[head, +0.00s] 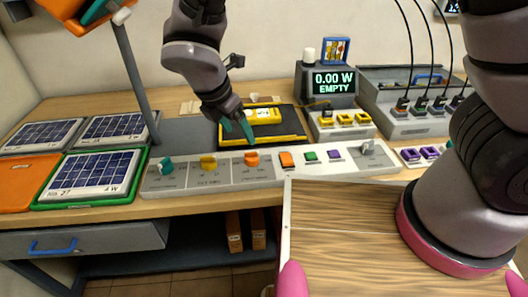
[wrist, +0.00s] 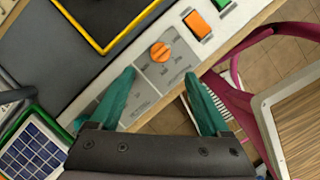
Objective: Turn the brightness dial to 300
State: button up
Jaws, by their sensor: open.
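A long light-grey control panel (head: 225,178) runs along the bench front. It carries a teal dial (head: 167,165), a yellow dial (head: 208,162) and an orange dial (head: 251,158). The printed labels are too small to read, so I cannot tell which is the brightness dial. My gripper (head: 238,131) is open and empty, above and just behind the orange dial. In the wrist view, the orange dial (wrist: 160,52) lies just beyond and between the spread teal fingertips (wrist: 161,73), apart from both. Its slot is slightly tilted.
Orange (head: 286,160), green (head: 311,156) and purple (head: 333,154) switches sit right of the dials. A black tray with yellow edging (head: 287,139) lies behind. A display (head: 333,83) reads "0.00 W EMPTY". Solar panels (head: 90,176) lie left; a wooden board (head: 350,220) is in front.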

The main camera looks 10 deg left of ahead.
aim_at(250, 155)
jog(key=x, duration=1.1)
jog(key=shift+s+f, duration=0.1)
jog(key=shift+s, duration=0.05)
grip_shut()
